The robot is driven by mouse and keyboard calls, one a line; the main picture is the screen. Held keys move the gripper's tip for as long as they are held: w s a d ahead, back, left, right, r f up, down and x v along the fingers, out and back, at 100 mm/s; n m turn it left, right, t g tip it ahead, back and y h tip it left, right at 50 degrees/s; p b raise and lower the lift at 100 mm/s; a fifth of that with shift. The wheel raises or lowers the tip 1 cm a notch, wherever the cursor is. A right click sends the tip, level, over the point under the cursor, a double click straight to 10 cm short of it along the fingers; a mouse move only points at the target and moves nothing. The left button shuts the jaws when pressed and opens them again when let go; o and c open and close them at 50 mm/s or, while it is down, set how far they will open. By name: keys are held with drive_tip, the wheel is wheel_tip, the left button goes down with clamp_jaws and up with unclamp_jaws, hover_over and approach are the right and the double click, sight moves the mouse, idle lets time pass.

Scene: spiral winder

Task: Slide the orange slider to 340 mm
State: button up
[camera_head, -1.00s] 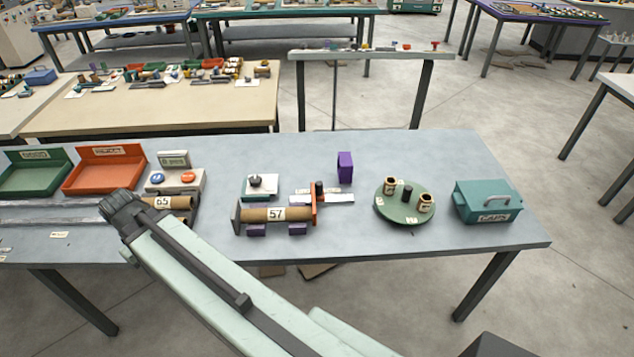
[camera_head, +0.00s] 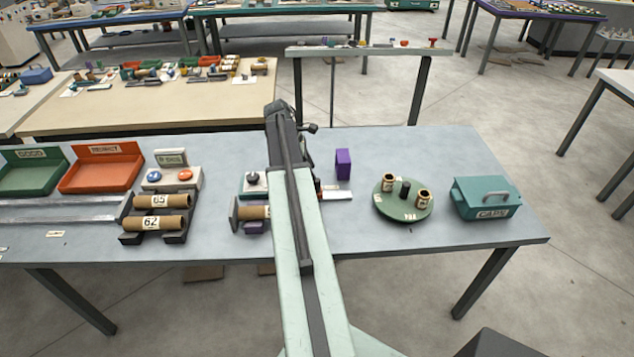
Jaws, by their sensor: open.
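To the right of my arm, the end of a white scale strip (camera_head: 338,195) shows. My arm rises across the fixture, with its dark upper joint above the back of the table. My gripper's fingertips are hidden behind the arm, so I cannot see where they are relative to the slider.
Left are a green tray (camera_head: 32,177), an orange-red tray (camera_head: 100,176), a button box (camera_head: 171,179) and a rack with tubes marked 65 and 62 (camera_head: 161,223). Right are a purple block (camera_head: 343,163), a green turntable (camera_head: 403,208) and a teal caps box (camera_head: 485,198).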

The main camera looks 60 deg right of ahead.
sight(317, 181)
drive_tip(key=b+x, duration=0.5)
drive_tip(key=x, duration=0.1)
drive_tip(key=shift+f, duration=0.3)
drive_tip(key=shift+r, duration=0.15)
clamp_jaws()
drive_tip(key=shift+d, duration=0.1)
idle(0.7)
